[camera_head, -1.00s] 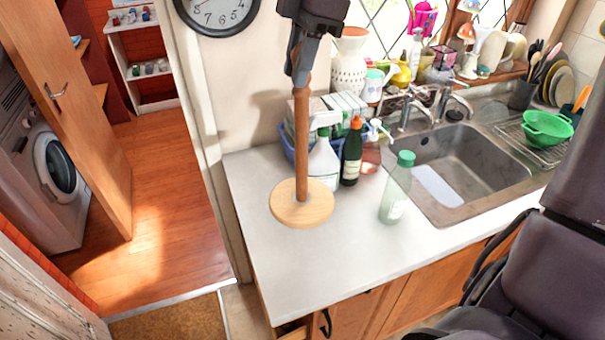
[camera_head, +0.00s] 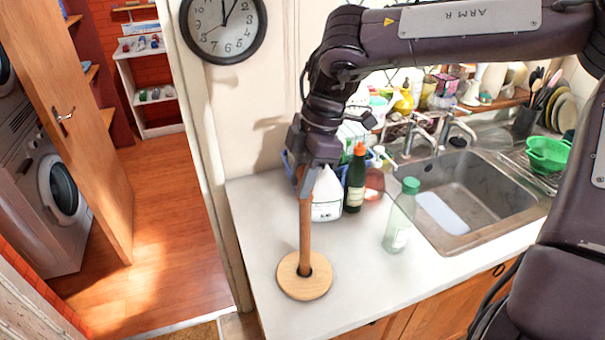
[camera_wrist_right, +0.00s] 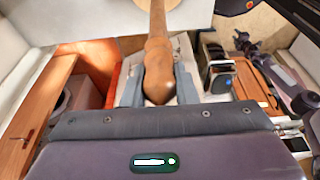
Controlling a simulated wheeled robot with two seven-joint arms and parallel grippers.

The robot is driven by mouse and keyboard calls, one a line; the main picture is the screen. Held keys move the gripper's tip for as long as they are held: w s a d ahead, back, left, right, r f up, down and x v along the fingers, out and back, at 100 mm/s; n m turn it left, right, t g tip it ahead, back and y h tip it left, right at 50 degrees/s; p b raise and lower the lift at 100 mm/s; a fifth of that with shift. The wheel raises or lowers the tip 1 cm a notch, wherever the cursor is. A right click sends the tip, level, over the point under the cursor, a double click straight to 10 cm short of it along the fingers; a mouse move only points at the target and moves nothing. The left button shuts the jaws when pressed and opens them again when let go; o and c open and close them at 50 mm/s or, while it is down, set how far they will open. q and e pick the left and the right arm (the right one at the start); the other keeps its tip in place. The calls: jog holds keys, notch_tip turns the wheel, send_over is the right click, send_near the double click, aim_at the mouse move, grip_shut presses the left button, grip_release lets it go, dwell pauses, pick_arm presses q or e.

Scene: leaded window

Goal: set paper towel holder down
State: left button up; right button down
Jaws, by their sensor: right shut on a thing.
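The paper towel holder (camera_head: 305,235) is a wooden post on a round wooden base. It stands upright at the front left of the white counter (camera_head: 370,285), its base apparently on the surface or just above it; I cannot tell which. My right gripper (camera_head: 304,180) is shut on the top of the post. In the right wrist view the post's knobbed end (camera_wrist_right: 158,70) sits between the two grey fingers (camera_wrist_right: 158,88). My left gripper is not in view.
A white spray bottle (camera_head: 327,195), a dark green bottle (camera_head: 355,180) and a clear green-capped bottle (camera_head: 400,218) stand right of the post. The sink (camera_head: 465,190) lies farther right. The counter's left edge is close to the base.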

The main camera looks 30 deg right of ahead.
jog(key=shift+f, duration=0.1)
jog(key=c, duration=1.6)
grip_release()
jog(key=shift+f, duration=0.15)
jog(key=o, duration=0.5)
jog(key=shift+c, duration=0.2)
jog(key=w+b+v, duration=0.1)
jog(key=v, duration=1.1)
jog(key=shift+s+a+r+b, duration=0.15)
jog(key=shift+s+r+b, duration=0.15)
jog(key=shift+s, duration=0.25)
jog(key=shift+f, duration=0.1)
